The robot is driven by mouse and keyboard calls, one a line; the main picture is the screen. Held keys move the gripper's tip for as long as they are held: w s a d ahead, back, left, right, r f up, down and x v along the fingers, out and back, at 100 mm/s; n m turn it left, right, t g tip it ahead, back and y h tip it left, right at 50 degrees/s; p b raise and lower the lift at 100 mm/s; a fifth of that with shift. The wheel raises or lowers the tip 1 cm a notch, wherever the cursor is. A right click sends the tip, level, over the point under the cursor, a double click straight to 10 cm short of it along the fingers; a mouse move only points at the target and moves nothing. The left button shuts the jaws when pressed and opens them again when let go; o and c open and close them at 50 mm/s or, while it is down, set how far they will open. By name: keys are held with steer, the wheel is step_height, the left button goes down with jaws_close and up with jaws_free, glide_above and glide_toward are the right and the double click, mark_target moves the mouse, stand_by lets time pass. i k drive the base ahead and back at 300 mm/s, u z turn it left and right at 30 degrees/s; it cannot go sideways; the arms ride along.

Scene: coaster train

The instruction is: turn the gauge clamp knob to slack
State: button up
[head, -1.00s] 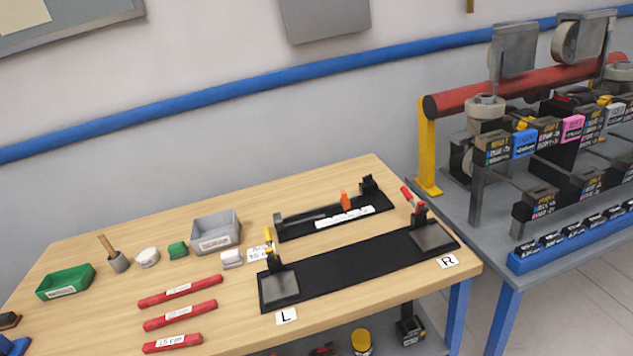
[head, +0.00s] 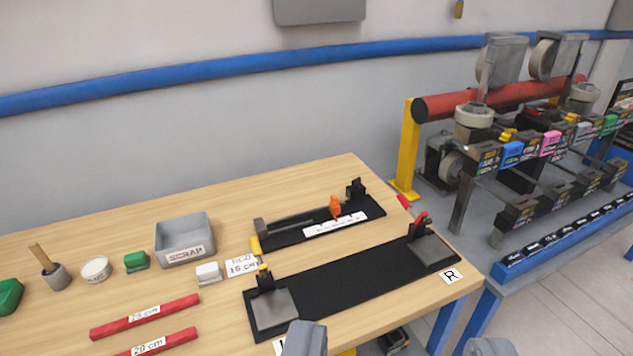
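The gauge (head: 283,232) is a black strip with a grey bar, a white scale label and a dark end block, lying at the back of the wooden table. An orange piece (head: 335,206) stands upright on it near the scale; it looks like the clamp knob, but its setting is too small to read. My gripper (head: 396,335) shows as two grey fingers at the bottom edge, wide apart with nothing between them. It is in front of the gauge and apart from it.
A long black mat (head: 345,281) with grey end plates and small clamps lies nearer than the gauge. A grey scrap tray (head: 186,241), red bars (head: 146,316) and small pots are at left. A blue-legged bench with a machine (head: 520,150) stands at right.

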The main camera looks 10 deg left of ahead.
mark_target(355, 183)
steer(key=z, duration=0.35)
steer(key=k, duration=1.05)
steer(key=z, duration=0.8)
steer(key=i, duration=2.7)
steer(key=u, duration=1.4)
steer(key=i, duration=1.1)
steer(key=u, duration=0.75)
